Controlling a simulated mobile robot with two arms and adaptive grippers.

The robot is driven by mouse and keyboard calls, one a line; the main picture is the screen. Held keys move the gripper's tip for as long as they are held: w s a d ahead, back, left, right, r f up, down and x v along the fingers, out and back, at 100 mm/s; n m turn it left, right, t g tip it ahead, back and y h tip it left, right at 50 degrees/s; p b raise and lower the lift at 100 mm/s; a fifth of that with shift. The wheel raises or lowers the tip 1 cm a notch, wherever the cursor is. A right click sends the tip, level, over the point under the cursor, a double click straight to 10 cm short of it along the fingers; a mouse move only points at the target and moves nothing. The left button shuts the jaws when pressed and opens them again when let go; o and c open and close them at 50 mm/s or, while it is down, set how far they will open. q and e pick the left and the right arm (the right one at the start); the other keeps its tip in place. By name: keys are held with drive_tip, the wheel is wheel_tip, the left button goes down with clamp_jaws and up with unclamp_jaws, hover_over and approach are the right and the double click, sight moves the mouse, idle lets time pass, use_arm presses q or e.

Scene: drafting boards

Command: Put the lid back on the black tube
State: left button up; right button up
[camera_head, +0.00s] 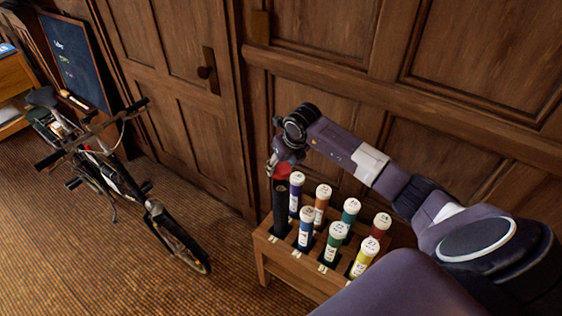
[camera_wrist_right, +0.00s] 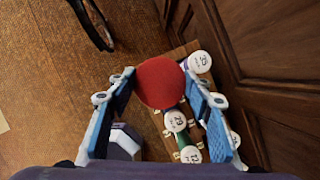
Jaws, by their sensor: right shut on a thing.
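The black tube (camera_head: 280,208) stands upright at the left end of the wooden rack in the head view. A round red lid (camera_head: 283,171) is right at its top; I cannot tell whether it is seated or just above the rim. My right gripper (camera_head: 279,161) is over the tube, shut on the lid. In the right wrist view the red lid (camera_wrist_right: 160,82) sits between the two blue fingers (camera_wrist_right: 159,83) and hides the tube below it. My left gripper is not in view.
A panelled wall with a door (camera_head: 185,90) stands behind. A bicycle (camera_head: 120,185) stands to the left, with open carpet (camera_head: 90,265) in front.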

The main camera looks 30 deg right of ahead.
drive_tip(key=shift+f+b, duration=2.05)
drive_tip(key=shift+f, duration=1)
drive_tip(key=shift+f+b, duration=0.1)
drive_tip(key=shift+b, duration=0.6)
idle(0.3)
drive_tip(key=o, duration=0.8)
drive_tip(key=shift+o, duration=0.4)
drive_tip(key=o, duration=0.4)
drive_tip(key=shift+o, duration=0.2)
